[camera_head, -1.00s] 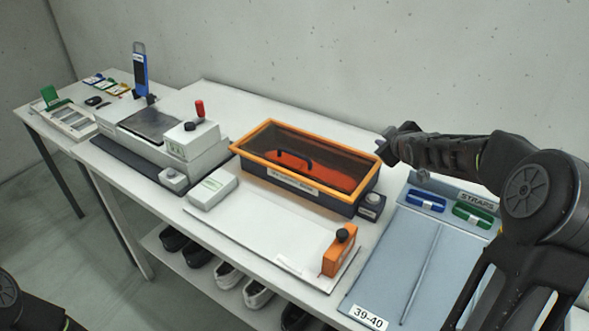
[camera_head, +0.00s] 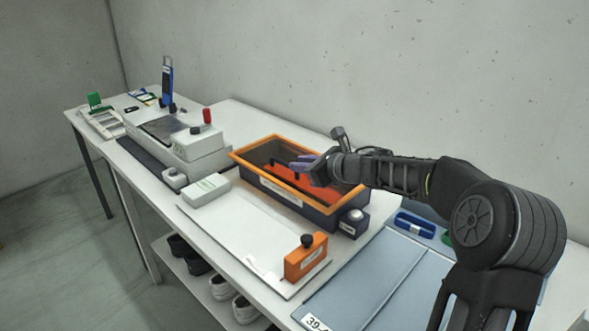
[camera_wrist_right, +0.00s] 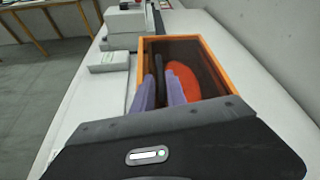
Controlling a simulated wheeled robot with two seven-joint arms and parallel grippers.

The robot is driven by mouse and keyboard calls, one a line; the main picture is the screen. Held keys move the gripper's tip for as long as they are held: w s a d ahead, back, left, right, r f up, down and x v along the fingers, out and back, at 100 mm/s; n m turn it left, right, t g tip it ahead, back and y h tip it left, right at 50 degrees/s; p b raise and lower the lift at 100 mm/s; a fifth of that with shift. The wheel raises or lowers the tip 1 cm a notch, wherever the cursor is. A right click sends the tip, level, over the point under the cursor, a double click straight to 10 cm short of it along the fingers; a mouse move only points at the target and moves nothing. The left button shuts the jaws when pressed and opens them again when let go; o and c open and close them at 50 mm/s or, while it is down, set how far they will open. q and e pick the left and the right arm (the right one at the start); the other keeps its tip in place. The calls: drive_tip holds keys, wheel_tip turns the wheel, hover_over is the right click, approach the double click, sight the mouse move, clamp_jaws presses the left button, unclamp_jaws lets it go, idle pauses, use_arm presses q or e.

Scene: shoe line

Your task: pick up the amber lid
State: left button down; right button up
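The amber lid (camera_head: 245,161) is a see-through dark panel with an orange frame, lying on a dark box (camera_head: 290,196). Its black bar handle stands up from the panel. My right gripper (camera_head: 298,163) reaches over the lid from the right, close to the handle. In the wrist view the lid (camera_wrist_right: 206,62) lies ahead, and the two purple-grey fingers of my right gripper (camera_wrist_right: 160,80) are apart, one on each side of the black handle (camera_wrist_right: 160,66). I cannot tell whether they touch it. My left gripper is not in view.
A grey button box (camera_head: 354,222) sits by the box's right end. An orange block with a black knob (camera_head: 306,262) stands on the white board in front. A white machine (camera_head: 180,145) stands to the left. A blue-grey mat (camera_head: 365,275) lies at the right.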

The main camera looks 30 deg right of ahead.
sight(284, 164)
drive_tip(key=shift+w, duration=0.1)
drive_tip(key=shift+x, duration=1.25)
drive_tip(key=shift+f+p+x, duration=0.25)
drive_tip(key=shift+p+x, duration=0.7)
drive_tip(key=shift+x, duration=1.6)
drive_tip(key=shift+c, duration=0.5)
clamp_jaws()
drive_tip(key=shift+r, duration=0.1)
